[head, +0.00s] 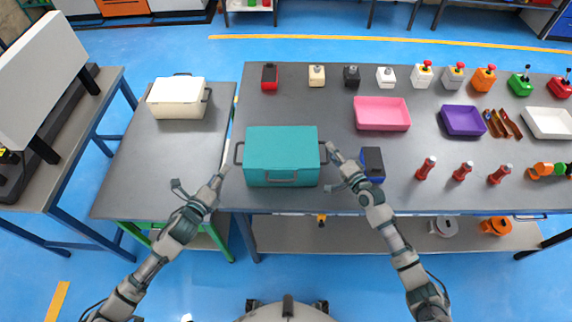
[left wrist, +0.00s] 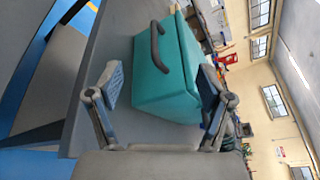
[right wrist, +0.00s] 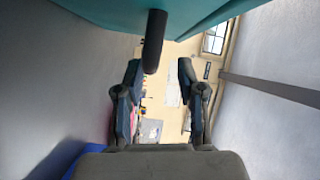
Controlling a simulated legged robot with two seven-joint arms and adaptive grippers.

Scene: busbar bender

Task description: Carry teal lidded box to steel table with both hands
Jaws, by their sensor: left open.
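The teal lidded box (head: 281,150) rests on the left end of the long dark-topped table (head: 330,110), its lid shut, with a dark handle on each side. My left gripper (head: 203,180) is open and empty, left of the box and apart from it. The left wrist view shows the box (left wrist: 168,80) and its near handle (left wrist: 157,47) beyond the spread fingers (left wrist: 160,90). My right gripper (head: 338,160) is at the box's right handle. In the right wrist view its fingers (right wrist: 160,85) are apart, and the handle (right wrist: 153,42) reaches toward the gap between them; contact is unclear.
A smaller grey table (head: 160,150) stands to the left, bearing a cream box (head: 178,98) at its back; its front is bare. A blue-and-black item (head: 372,163) sits close right of my right gripper. Pink (head: 382,114) and purple (head: 463,121) trays lie further right.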

